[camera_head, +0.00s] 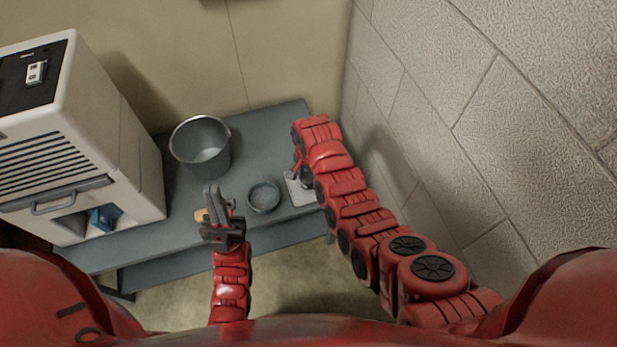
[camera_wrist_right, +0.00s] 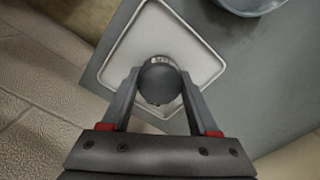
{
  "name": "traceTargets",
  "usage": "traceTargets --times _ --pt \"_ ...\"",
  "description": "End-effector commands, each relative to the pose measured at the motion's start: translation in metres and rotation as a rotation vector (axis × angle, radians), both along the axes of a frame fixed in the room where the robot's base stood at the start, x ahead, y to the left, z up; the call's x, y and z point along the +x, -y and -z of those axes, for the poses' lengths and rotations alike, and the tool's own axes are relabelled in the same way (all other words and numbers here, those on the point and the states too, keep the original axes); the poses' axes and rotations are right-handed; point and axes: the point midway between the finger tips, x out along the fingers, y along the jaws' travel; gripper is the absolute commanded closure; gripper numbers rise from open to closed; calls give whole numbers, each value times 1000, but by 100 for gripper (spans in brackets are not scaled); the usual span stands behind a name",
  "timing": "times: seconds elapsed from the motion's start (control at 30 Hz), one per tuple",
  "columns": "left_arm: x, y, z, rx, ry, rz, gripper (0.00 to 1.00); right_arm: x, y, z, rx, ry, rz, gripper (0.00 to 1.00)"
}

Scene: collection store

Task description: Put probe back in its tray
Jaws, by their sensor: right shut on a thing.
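The probe (camera_wrist_right: 159,82), seen end-on as a dark round body with a light band, is between the fingers of my right gripper (camera_wrist_right: 157,92), which is shut on it. The white tray (camera_wrist_right: 196,46) with a raised rim lies under the probe in the right wrist view. I cannot tell whether the probe touches the tray. In the head view the tray (camera_head: 294,189) is at the right end of the table, partly hidden by my right arm. My left gripper (camera_head: 216,203) is in front of the table's near edge; I cannot tell its opening.
A grey bucket (camera_head: 202,147) and a small grey bowl (camera_head: 264,196) stand on the grey table (camera_head: 262,130). A yellowish object (camera_head: 200,215) shows beside my left gripper. A white machine (camera_head: 120,150) stands at the left. A block wall (camera_head: 450,100) rises close on the right.

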Motion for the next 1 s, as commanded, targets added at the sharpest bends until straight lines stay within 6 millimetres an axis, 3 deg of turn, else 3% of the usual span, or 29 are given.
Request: traceTargets --times 0.1,0.13,0.3,0.67,0.87,1.0 --pt "0 0 3 0 0 0 100 0 0 4 -1 -1 0 100" --pt "0 0 2 0 0 0 100 0 0 4 -1 -1 0 38" --pt "0 0 2 0 0 0 100 0 0 3 0 0 0 9" --pt "0 0 -1 0 0 0 100 0 0 -3 1 2 0 9" --pt "0 0 -4 0 0 0 100 1 -1 -30 1 5 1 9" --pt "0 0 -5 0 0 0 100 1 -1 -62 2 4 0 9"
